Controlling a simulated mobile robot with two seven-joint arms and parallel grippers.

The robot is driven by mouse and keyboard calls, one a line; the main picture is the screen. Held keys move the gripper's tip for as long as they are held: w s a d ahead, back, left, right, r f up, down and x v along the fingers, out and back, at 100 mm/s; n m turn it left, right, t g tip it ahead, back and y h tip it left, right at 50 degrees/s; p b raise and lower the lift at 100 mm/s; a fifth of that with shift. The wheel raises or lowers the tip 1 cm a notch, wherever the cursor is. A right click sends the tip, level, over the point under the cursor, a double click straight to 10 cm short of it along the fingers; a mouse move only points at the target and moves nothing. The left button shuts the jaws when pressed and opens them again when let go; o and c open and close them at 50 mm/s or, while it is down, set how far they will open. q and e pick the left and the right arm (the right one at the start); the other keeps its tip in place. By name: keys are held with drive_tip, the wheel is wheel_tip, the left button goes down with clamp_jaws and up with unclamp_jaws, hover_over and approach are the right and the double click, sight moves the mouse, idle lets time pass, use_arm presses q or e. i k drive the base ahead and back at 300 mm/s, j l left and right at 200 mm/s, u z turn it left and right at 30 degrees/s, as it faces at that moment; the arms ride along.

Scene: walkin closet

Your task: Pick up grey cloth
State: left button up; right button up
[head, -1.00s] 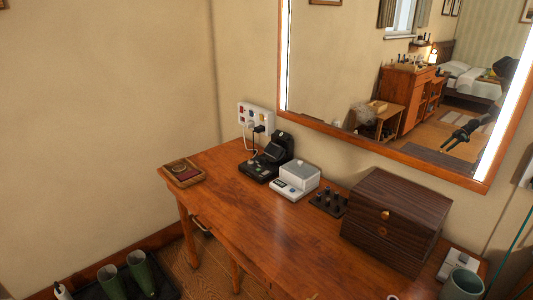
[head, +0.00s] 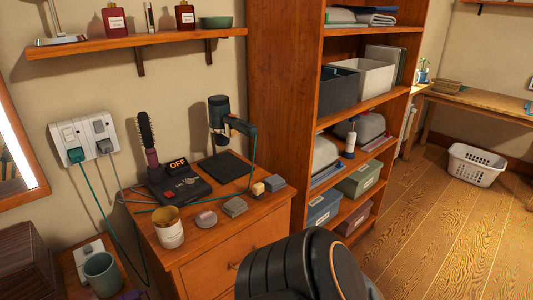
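No single thing is clearly the grey cloth. Folded grey-white fabric (head: 341,16) lies on the upper shelf of the wooden shelf unit, beside a folded blue-grey stack (head: 377,17). Lower in the unit, a rounded grey bundle (head: 369,127) and another grey bundle (head: 325,152) look like fabric, but I cannot tell for sure. Neither gripper shows in the head view. A black rounded part of my own arm is at the bottom centre, well short of the shelves.
A wooden shelf unit (head: 285,60) stands at centre, holding a dark bin (head: 335,90) and a white bin (head: 388,80). A cabinet (head: 235,245) in front bears a hair dryer (head: 219,115) and a brush (head: 148,135). Wooden floor (head: 440,235) is free at right, near a white basket (head: 475,164).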

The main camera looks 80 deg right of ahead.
sight(275, 182)
drive_tip(key=z, duration=2.65)
drive_tip(key=u, duration=1.85)
drive_tip(key=z, duration=1.8)
drive_tip(key=i+l+z, duration=0.1)
drive_tip(key=i+l, duration=0.1)
drive_tip(key=l, duration=0.1)
